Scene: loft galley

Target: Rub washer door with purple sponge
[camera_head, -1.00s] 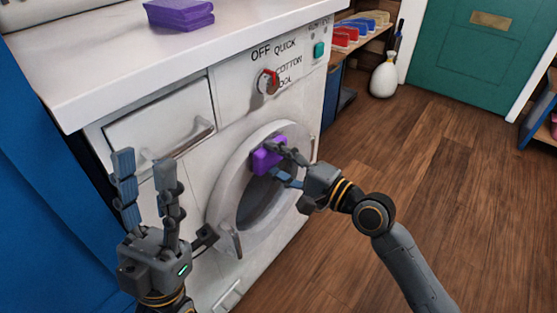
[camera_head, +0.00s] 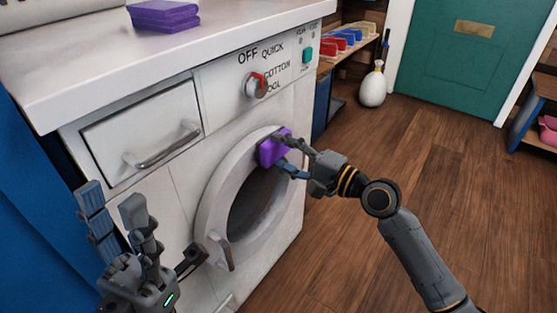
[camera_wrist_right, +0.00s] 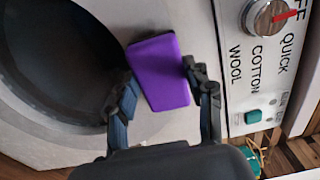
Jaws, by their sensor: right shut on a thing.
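The washer door (camera_head: 212,205) is a round white ring with dark glass on the front of the white washer, with a handle at its lower left. My right gripper (camera_head: 283,153) is shut on the purple sponge (camera_head: 268,150), at the upper right of the door ring. In the right wrist view the sponge (camera_wrist_right: 158,72) sits between the two fingers, over the ring beside the dark glass; whether it touches cannot be told. My left gripper (camera_head: 112,215) is open and empty, left of the door, in front of the washer.
Folded purple cloths (camera_head: 163,15) lie on the white countertop (camera_head: 220,20) above. A drawer (camera_head: 140,130) with a bar handle and a red-marked dial (camera_head: 256,86) are above the door. A white vase (camera_head: 373,88) stands far back. The wooden floor at right is clear.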

